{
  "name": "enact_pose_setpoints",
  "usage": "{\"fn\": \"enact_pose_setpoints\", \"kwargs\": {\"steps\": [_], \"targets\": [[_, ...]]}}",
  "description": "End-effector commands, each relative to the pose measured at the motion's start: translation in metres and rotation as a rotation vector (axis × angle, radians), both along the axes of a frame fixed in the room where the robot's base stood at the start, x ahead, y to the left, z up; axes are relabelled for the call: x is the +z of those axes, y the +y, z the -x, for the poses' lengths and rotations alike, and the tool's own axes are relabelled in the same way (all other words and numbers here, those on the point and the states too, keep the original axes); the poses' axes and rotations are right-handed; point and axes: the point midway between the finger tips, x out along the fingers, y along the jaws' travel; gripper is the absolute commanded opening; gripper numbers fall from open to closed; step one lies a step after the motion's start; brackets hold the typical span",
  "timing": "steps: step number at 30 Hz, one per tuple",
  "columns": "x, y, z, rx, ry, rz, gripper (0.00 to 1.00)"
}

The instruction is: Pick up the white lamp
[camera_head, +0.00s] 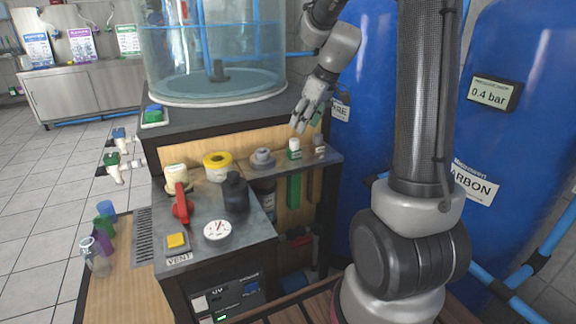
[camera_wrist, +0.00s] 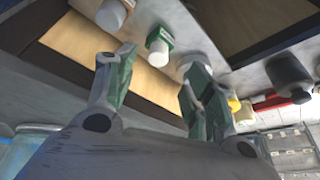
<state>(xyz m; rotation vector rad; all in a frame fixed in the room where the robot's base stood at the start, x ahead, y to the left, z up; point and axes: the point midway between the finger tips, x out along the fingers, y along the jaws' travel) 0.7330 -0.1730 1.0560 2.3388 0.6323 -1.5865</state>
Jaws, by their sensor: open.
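No object is plainly a lamp, and I cannot tell which one is meant. A cream-white rounded piece (camera_head: 177,178) stands at the left of the rack's worktop. A small white-topped piece (camera_head: 319,149) stands at the right end of the shelf; a white rounded piece (camera_wrist: 112,14) shows at the top of the wrist view. A green and white bottle (camera_head: 294,149) stands beside the small piece. It also shows in the wrist view (camera_wrist: 160,44), just beyond the gap between my fingers. My gripper (camera_head: 305,126) is open and empty above the shelf; its fingers (camera_wrist: 157,75) are apart.
A yellow roll (camera_head: 217,166), a grey stepped disc (camera_head: 262,159), a black bottle (camera_head: 236,193), a red handle (camera_head: 181,204) and a round gauge (camera_head: 217,230) crowd the worktop. A clear tank (camera_head: 215,50) stands behind. Blue tanks (camera_head: 500,135) bound the right.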

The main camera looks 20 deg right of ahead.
Motion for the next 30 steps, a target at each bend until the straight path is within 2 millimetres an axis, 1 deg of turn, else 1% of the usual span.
{"fn": "enact_pose_setpoints", "kwargs": {"steps": [5, 11, 19, 22, 28, 29, 30], "targets": [[-0.006, 0.001, -0.003, 0.083, -0.024, 0.031, 0.53], [-0.029, 0.006, -0.010, 0.086, -0.022, 0.031, 0.53], [-0.066, 0.013, -0.024, 0.085, -0.021, 0.031, 0.53], [-0.072, 0.015, -0.026, 0.084, -0.023, 0.032, 0.53], [-0.073, 0.015, -0.027, 0.084, -0.025, 0.032, 0.53], [-0.073, 0.015, -0.027, 0.084, -0.025, 0.032, 0.51], [-0.073, 0.015, -0.027, 0.084, -0.024, 0.032, 0.44]]}}
